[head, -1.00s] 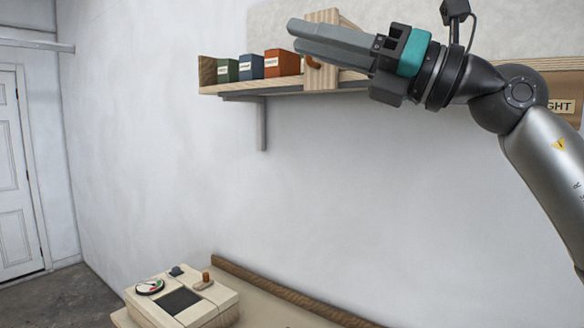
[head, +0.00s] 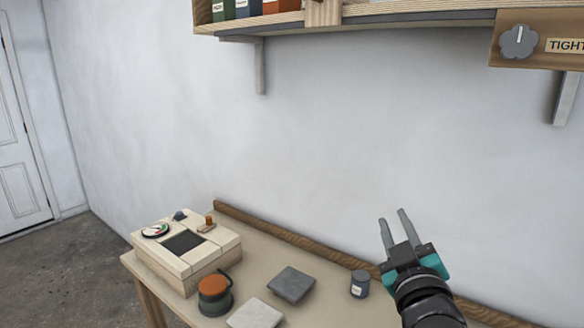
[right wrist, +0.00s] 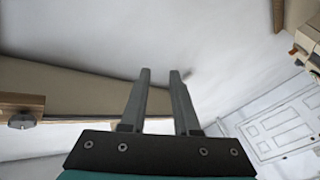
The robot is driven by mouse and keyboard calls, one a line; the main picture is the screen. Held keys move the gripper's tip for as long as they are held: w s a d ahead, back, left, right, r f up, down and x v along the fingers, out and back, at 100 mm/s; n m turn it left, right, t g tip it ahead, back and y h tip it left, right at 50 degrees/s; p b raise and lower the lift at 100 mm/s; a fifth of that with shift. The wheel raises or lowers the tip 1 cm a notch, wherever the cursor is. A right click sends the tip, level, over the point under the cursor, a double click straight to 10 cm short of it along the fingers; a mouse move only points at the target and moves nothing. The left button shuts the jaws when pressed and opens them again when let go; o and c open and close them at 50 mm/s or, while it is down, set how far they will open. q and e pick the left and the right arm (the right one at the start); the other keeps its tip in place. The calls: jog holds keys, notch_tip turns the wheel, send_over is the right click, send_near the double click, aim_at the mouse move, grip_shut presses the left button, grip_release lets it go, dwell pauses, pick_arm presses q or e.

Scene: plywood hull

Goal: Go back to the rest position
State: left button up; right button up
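My right gripper (head: 394,218) is in front of the white wall at the right of the head view, its fingers pointing up. Its two grey fingers stand apart with nothing between them. The right wrist view also shows the empty gap between the fingertips (right wrist: 160,74). The gripper appears above the right part of the workbench, apart from the things on it. My left gripper is not in view.
The workbench (head: 255,255) holds a wooden box with a gauge (head: 170,262), an orange-topped pot (head: 214,296), a dark slab (head: 291,284), a pale slab (head: 255,315) and a small dark jar (head: 360,284). A wall shelf (head: 400,24) and a knob panel (head: 550,55) are above.

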jog(key=s+d+f+m+g, duration=0.1)
jog(key=s+f+g, duration=0.35)
jog(key=f, duration=0.45)
jog(key=s+f+m+g, duration=0.25)
jog(key=s+f, duration=0.25)
jog(key=f, duration=0.3)
jog(key=s+a+f+g+y, duration=0.1)
jog(key=s+f+g, duration=0.3)
jog(key=s+f, duration=0.45)
jog(key=s+a+f+g+y, duration=0.1)
jog(key=s+f+g, duration=0.45)
jog(key=s, duration=0.55)
notch_tip(320, 180, down, 29)
jog(key=s+b, duration=0.3)
jog(key=b, duration=0.4)
jog(key=s+d+f+g+b, duration=0.1)
jog(key=s+f+b, duration=0.3)
jog(key=s+f, duration=1)
notch_tip(320, 180, down, 3)
jog(key=shift+d+f+g+h+b, duration=0.1)
jog(key=shift+d+g+h+b, duration=0.25)
jog(key=shift+d, duration=0.35)
jog(key=shift+s, duration=0.15)
